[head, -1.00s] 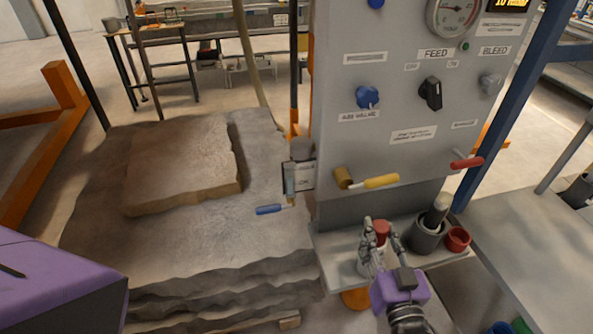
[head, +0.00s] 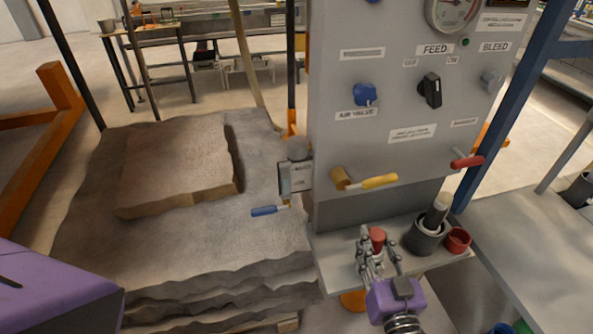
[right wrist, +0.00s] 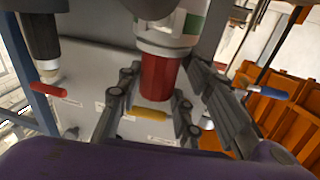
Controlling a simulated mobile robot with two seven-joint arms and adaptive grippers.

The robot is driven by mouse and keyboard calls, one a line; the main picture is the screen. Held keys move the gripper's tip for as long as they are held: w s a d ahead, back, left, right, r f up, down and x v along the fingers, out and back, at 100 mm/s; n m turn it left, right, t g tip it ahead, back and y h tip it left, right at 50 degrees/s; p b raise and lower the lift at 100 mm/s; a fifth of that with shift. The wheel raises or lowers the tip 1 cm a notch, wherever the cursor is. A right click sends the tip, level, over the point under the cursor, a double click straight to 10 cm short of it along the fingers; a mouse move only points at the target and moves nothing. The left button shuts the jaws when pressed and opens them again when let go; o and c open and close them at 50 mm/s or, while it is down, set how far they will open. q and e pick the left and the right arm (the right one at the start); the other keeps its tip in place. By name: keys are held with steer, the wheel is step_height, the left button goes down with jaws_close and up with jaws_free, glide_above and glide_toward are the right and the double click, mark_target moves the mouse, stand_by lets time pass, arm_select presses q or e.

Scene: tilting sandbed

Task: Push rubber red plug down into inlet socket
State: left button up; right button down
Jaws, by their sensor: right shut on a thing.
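The red rubber plug (head: 377,238) stands out above the fingers of my right gripper (head: 378,260) in the head view, over the small shelf below the panel. In the right wrist view the plug (right wrist: 158,78) is between the fingers of the gripper (right wrist: 150,118), which is shut on it. A pale cylinder with a green label (right wrist: 172,30), likely the inlet socket, meets one end of the plug. How deep the plug sits in it is hard to tell. In the head view my fingers mostly hide that cylinder. My left gripper is not in view.
A dark grey cup with a cylinder in it (head: 427,236) and a red cup (head: 457,240) stand close right of my gripper. The grey panel (head: 405,110) with its yellow handle (head: 380,181) rises behind. The layered stone bed (head: 200,235) lies left.

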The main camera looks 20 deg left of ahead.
steer(key=c, duration=1.2)
jaws_free()
steer(key=shift+f, duration=0.1)
steer(key=shift+o, duration=0.2)
steer(key=shift+s+d, duration=0.1)
steer(key=shift+s, duration=0.05)
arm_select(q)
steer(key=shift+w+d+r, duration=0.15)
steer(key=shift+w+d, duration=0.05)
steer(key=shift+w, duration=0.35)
arm_select(e)
steer(key=v, duration=1.1)
steer(key=shift+s+d, duration=0.2)
steer(key=shift+s, duration=0.1)
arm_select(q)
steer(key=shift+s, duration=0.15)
